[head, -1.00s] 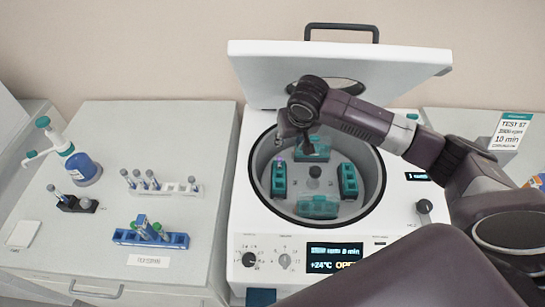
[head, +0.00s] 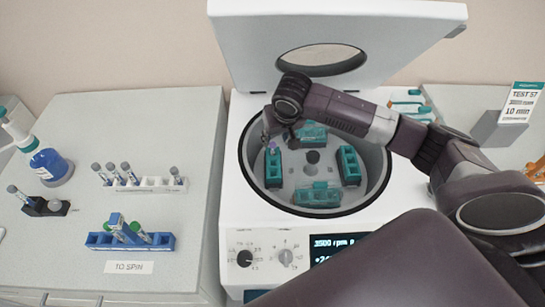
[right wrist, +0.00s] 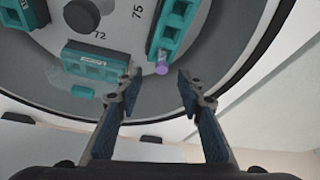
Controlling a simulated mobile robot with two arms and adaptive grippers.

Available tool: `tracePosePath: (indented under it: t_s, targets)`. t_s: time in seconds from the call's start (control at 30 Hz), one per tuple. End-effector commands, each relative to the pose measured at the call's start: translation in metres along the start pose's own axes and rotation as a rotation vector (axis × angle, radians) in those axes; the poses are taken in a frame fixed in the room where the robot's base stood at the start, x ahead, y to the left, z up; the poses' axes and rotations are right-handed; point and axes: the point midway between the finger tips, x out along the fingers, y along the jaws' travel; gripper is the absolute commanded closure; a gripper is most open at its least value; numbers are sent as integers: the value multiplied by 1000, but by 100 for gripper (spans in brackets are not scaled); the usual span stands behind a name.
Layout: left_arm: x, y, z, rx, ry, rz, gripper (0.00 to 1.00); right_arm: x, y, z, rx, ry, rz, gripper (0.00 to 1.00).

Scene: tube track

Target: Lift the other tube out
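The centrifuge (head: 228,200) stands open, with several teal buckets in its rotor. A purple-capped tube (head: 274,146) sits in the left bucket (head: 274,168); only its cap shows. In the right wrist view its purple cap (right wrist: 162,68) sticks out at the end of a teal bucket (right wrist: 173,28). My right gripper (right wrist: 158,80) is open and empty, with its fingertips on either side of the cap in the picture; contact cannot be told. In the head view my right gripper (head: 267,133) hangs over the bowl's left side, partly hidden by its wrist. My left gripper is not in view.
The raised lid (head: 400,35) stands behind my right arm. On the left bench are a white rack (head: 150,184) with several tubes, a blue rack (head: 160,242) with tubes, a small black rack (head: 42,207) and a blue bottle (head: 52,165).

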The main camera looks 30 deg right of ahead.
Motion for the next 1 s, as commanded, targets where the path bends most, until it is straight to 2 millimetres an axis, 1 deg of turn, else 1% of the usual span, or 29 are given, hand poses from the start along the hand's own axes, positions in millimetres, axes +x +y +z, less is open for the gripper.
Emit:
tracePosePath:
  t_s: [0.1,0.27,0.43,0.5,0.6,0.7,0.9,0.93,1.0]
  targets:
    - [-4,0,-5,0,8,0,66,12,0,0,0,-3,2,65]
    - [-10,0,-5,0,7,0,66,26,-1,0,-1,-3,2,65]
    - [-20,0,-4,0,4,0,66,47,-3,-1,-1,-3,2,65]
    - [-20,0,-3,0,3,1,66,58,-3,0,-1,-2,3,65]
    - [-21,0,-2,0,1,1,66,66,-3,0,-1,-1,2,65]
    - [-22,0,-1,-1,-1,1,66,71,-3,0,-2,-1,2,65]
    - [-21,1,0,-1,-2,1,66,72,-3,0,-2,0,1,65]
    - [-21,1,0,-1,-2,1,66,72,-3,0,-2,0,1,66]
    - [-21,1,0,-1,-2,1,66,71,-3,0,-2,0,1,74]
